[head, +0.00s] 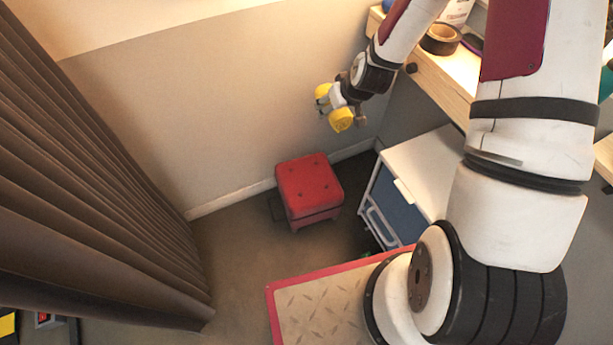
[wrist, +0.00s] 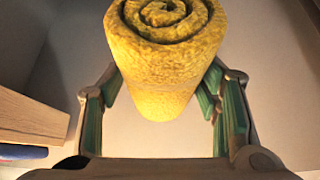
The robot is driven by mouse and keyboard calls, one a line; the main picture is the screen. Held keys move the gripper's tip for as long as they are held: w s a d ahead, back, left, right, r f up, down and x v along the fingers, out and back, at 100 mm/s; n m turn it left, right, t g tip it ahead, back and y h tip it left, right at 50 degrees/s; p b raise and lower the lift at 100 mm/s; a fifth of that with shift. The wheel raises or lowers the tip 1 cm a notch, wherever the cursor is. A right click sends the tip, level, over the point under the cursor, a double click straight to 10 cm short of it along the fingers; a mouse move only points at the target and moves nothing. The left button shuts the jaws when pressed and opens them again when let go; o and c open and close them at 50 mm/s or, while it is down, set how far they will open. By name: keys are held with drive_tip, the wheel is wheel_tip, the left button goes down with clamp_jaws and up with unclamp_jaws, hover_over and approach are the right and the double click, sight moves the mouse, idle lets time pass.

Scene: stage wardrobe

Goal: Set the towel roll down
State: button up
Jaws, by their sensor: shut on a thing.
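The towel roll (wrist: 165,60) is yellow, with its spiral end facing up in the wrist view. My gripper (wrist: 160,90) is shut on it, with a green-padded finger on either side. In the head view the yellow roll (head: 341,120) shows on both sides of my gripper (head: 334,104). They are held up in the air, in front of the grey wall and above the level of the red stool. The middle of the roll is hidden by the fingers in the head view.
A red tufted stool (head: 309,186) stands on the floor by the wall. A white-topped drawer unit (head: 418,168) is to its right. A wooden table (head: 440,77) at upper right bears a brown tape roll (head: 441,39). A dark curtain (head: 90,180) hangs at left.

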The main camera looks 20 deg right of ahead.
wheel_tip(320, 180, down, 30)
drive_tip(key=d+n+y+b, duration=0.25)
drive_tip(key=n+b, duration=0.25)
drive_tip(key=b, duration=0.9)
drive_tip(key=s+a+f+n+g+y+b, duration=0.1)
drive_tip(key=s+a+f+n+b, duration=0.15)
drive_tip(key=f+b, duration=0.65)
drive_tip(key=s+a+f+n+g+y+b, duration=0.1)
drive_tip(key=s+a+f+b, duration=0.3)
drive_tip(key=f, duration=0.8)
drive_tip(key=b, duration=0.4)
hover_over(308, 186)
drive_tip(key=s+d, duration=0.2)
wheel_tip(308, 186, down, 2)
drive_tip(key=shift+a+f, duration=0.1)
drive_tip(key=shift+f+b, duration=0.9)
drive_tip(key=shift+f, duration=0.7)
